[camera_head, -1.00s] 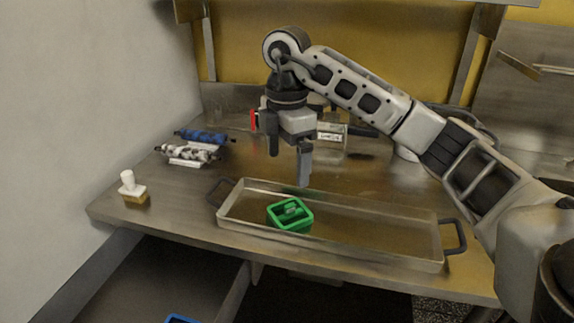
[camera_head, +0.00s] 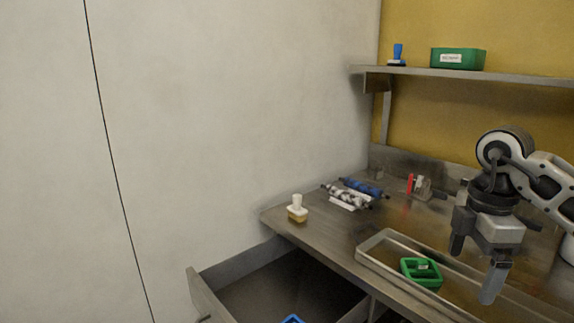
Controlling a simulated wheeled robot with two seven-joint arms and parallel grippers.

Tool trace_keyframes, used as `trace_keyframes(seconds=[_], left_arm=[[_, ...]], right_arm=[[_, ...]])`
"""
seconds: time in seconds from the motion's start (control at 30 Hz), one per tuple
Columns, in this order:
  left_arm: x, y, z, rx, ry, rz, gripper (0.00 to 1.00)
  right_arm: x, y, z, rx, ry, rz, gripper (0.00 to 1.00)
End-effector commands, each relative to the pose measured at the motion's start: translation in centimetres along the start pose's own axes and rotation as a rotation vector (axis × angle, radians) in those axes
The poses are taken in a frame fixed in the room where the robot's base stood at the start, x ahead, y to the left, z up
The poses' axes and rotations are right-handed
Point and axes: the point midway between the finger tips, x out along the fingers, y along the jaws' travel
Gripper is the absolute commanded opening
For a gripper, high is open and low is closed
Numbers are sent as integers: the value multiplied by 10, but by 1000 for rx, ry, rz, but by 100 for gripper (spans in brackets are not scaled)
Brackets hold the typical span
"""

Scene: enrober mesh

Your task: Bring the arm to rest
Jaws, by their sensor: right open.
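My right gripper (camera_head: 472,275) is open and empty, pointing down over the metal tray at the right of the head view. Its arm reaches in from the right edge. The metal tray (camera_head: 375,240) lies on the steel table, its right part cut off by the picture edge. A green mould-like box (camera_head: 422,272) sits in the tray, to the left of the gripper's fingers and apart from them in the picture. My left gripper is not in view.
The steel table (camera_head: 320,232) holds a white-handled brush (camera_head: 297,209), a blue roller (camera_head: 361,187) and a black-and-white roller (camera_head: 346,196). An open drawer (camera_head: 262,280) juts out below. A shelf (camera_head: 500,77) carries a green box (camera_head: 458,58) and a blue-handled stamp (camera_head: 397,55).

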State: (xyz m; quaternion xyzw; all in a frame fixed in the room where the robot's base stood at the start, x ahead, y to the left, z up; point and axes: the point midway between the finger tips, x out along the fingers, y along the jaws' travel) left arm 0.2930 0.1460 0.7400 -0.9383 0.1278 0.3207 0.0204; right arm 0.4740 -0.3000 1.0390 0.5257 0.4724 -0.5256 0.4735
Motion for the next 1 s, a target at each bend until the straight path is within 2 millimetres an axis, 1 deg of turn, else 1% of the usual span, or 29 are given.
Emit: trace_keyframes(seconds=[0.1,0.17,0.37,0.47,0.57,0.6,0.67,0.7,0.73,0.77,0.8,0.83,0.87,0.93,0.97,1.0], left_arm=[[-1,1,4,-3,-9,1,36],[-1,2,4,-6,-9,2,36],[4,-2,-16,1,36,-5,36],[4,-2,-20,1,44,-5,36],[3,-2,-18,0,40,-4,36],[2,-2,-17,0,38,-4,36],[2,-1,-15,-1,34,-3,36],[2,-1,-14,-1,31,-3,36],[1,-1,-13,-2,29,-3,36],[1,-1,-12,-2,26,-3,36],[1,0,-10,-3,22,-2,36],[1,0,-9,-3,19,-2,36],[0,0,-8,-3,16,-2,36],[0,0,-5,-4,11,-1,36],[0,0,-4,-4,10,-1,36],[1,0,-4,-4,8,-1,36]], right_arm=[[18,-4,-25,-103,89,-18,93],[26,-7,-40,-161,148,-24,93],[53,-25,-97,-362,383,-34,93],[64,-39,-132,-466,548,-29,93],[72,-62,-177,-571,784,-5,93],[72,-73,-198,-609,913,18,93],[66,-91,-231,-633,1145,83,93],[59,-100,-249,-618,1303,147,93],[52,-105,-260,-587,1415,206,93],[45,-107,-267,-540,1516,268,93],[38,-106,-273,-453,1630,359,93],[34,-104,-274,-371,1700,429,93],[32,-99,-272,-276,1753,501,93],[38,-86,-260,-20,1808,655,93],[46,-80,-252,100,1801,713,93],[61,-74,-239,263,1764,777,93]])
